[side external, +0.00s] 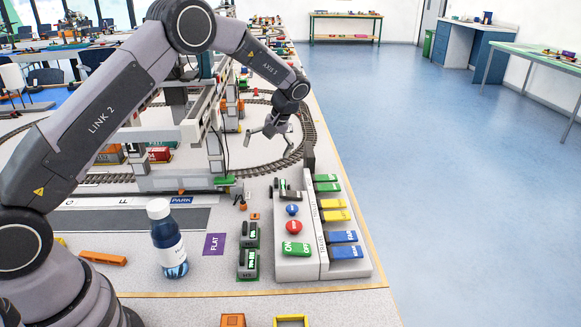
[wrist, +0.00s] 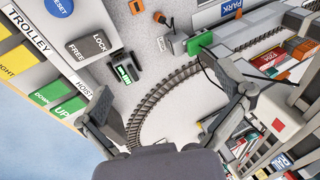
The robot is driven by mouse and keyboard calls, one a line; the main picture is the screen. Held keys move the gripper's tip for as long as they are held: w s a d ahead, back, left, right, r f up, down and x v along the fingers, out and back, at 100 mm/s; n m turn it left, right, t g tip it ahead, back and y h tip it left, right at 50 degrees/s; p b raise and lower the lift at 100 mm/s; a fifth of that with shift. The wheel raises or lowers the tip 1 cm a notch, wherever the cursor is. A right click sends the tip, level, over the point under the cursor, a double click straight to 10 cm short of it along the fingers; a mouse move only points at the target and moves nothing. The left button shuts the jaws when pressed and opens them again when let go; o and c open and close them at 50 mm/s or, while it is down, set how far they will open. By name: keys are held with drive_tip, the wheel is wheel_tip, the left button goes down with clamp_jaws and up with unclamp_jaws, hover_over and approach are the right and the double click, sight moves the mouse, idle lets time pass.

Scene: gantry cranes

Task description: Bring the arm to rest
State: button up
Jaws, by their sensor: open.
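My gripper (side external: 269,133) hangs in the air above the layout, behind the control panel and close to the curved track. Its fingers are spread and nothing is between them. In the wrist view my gripper (wrist: 170,112) shows two separated fingers with the track and table below. The control panel (side external: 310,266) carries green, yellow and blue keys on its right side. It also has a red knob, a blue knob and a green switch. In the wrist view the panel (wrist: 88,22) lies at the upper left, with labels for trolley and hoist.
The gantry crane (side external: 214,150) stands left of my gripper. The railway track (side external: 307,125) curves beneath it. A blue bottle (side external: 167,240) stands near my base, left of the purple FLAT card (side external: 214,244). Open blue floor (side external: 430,170) lies right of the table.

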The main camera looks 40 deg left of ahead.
drive_tip(key=s+d+r+m+t+h, duration=0.1)
drive_tip(key=s+d+r+m+t, duration=0.1)
drive_tip(key=s+r, duration=0.65)
drive_tip(key=s+d+r+m+t+h, duration=0.15)
drive_tip(key=s+r, duration=0.45)
drive_tip(key=r, duration=0.6)
drive_tip(key=s+d+m+t+h, duration=0.2)
drive_tip(key=s+m, duration=0.3)
drive_tip(key=s, duration=1.7)
drive_tip(key=shift+s+d+r+t, duration=0.25)
drive_tip(key=shift+d+r+t, duration=0.05)
drive_tip(key=shift+t, duration=0.35)
